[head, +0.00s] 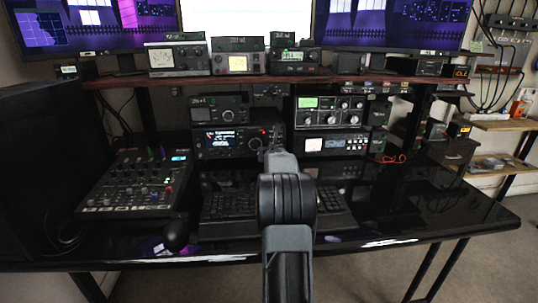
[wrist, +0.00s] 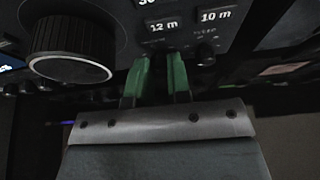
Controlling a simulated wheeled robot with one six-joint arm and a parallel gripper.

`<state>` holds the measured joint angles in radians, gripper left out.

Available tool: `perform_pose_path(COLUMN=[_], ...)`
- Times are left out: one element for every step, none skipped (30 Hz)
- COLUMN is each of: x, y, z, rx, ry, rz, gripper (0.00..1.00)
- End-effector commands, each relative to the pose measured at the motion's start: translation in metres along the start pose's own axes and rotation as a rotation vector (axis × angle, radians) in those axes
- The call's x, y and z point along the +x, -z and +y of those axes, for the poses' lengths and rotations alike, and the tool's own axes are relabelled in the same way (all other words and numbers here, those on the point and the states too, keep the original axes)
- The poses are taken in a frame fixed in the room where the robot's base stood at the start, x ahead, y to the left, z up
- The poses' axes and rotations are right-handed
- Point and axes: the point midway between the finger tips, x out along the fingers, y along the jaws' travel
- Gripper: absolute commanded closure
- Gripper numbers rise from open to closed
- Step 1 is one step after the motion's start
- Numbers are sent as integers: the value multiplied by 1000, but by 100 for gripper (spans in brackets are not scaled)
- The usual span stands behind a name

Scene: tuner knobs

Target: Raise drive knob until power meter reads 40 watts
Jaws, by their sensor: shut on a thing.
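My gripper shows in the wrist view (wrist: 162,62) with its two green fingers a small gap apart. They are shut on a small knob on a dark radio panel (wrist: 115,12), just below the "12 m" button. The knob is mostly hidden between the fingertips, and its label cannot be read. In the head view my arm reaches to the right side of the radio (head: 230,143), and the fingers are too small to make out. Small lit meters stand on the shelf, one whitish (head: 161,58) and one yellowish (head: 238,63); their readings cannot be read.
A large dial (wrist: 72,50) lies left of my fingers and another small knob (wrist: 205,54) close to their right. A mixer (head: 135,185) and a keyboard (head: 232,205) are on the black desk (head: 440,212). More radio units (head: 330,108) stand to the right.

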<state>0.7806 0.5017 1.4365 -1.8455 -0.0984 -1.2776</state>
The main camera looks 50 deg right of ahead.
Motion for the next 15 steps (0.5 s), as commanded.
perform_pose_path(x=[0,0,0,0,0,0,0,0,0,0,0,0,0,0,0], y=[0,0,0,0,0,0,0,0,0,0,0,0,0,0,0], z=[0,0,0,0,0,0,0,0,0,0,0,0,0,0,0], rx=[0,0,0,0,0,0,0,0,-1,-1,-1,-1,-1,-1,-1], ry=[1,1,1,1,1,1,1,1,1,1,1,1,1,1,1], rz=[-1,-1,-1,-1,-1,-1,-1,-1,-1,-1,-1,-1,-1,0,0], gripper=[100,100,100,100,100,100,100,80,76,74,71,67,64,61,57])
